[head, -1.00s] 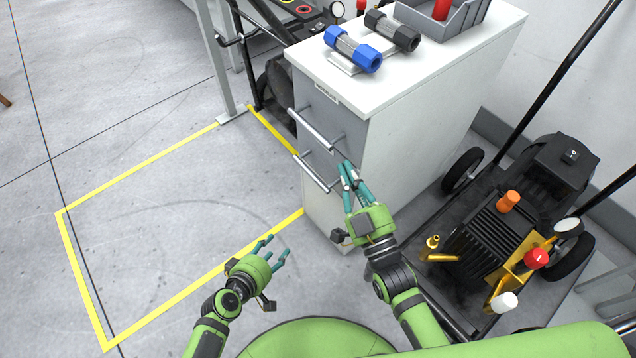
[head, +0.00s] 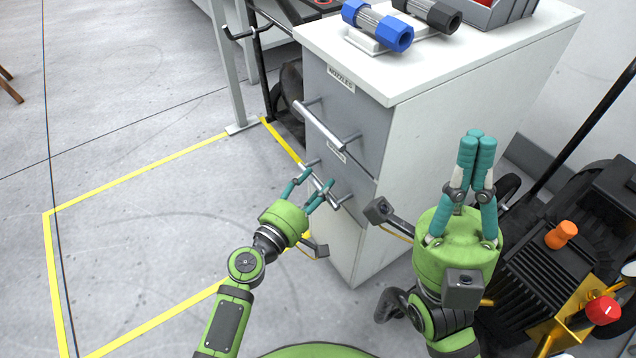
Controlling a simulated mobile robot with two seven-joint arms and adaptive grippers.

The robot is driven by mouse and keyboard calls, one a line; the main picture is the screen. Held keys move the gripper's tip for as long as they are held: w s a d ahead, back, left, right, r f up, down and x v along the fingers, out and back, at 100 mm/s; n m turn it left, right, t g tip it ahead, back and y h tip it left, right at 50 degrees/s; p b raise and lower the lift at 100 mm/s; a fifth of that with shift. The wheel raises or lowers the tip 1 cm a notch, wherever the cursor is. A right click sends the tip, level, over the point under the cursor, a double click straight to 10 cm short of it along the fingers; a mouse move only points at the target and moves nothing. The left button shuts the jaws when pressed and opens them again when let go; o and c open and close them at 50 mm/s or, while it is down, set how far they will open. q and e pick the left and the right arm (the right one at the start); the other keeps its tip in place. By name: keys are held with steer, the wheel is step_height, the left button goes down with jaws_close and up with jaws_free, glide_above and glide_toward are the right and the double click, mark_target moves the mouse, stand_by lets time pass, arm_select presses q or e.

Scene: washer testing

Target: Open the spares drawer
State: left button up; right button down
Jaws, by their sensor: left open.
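The white cabinet has two grey drawers, both closed. The upper drawer (head: 368,128) is labelled NOZZLES and has a bar handle (head: 322,126). The lower drawer (head: 358,180) has a small label too small to read and its own bar handle (head: 318,187). My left gripper (head: 318,177) is open, its teal fingertips at the lower handle; I cannot tell whether they are around the bar or just in front of it. My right gripper (head: 476,136) is raised in front of the cabinet's right side, its fingers together with nothing between them.
Blue-ended (head: 377,26) and black-ended (head: 428,12) fittings and a grey bin (head: 503,12) stand on the cabinet top (head: 460,55). A black machine (head: 540,268) with orange and red knobs is at the right. Yellow tape marks clear floor at the left.

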arm_select(q)
steer(key=shift+w+d, duration=0.4)
steer(key=shift+w, duration=0.15)
jaws_close()
steer(key=shift+a, duration=0.15)
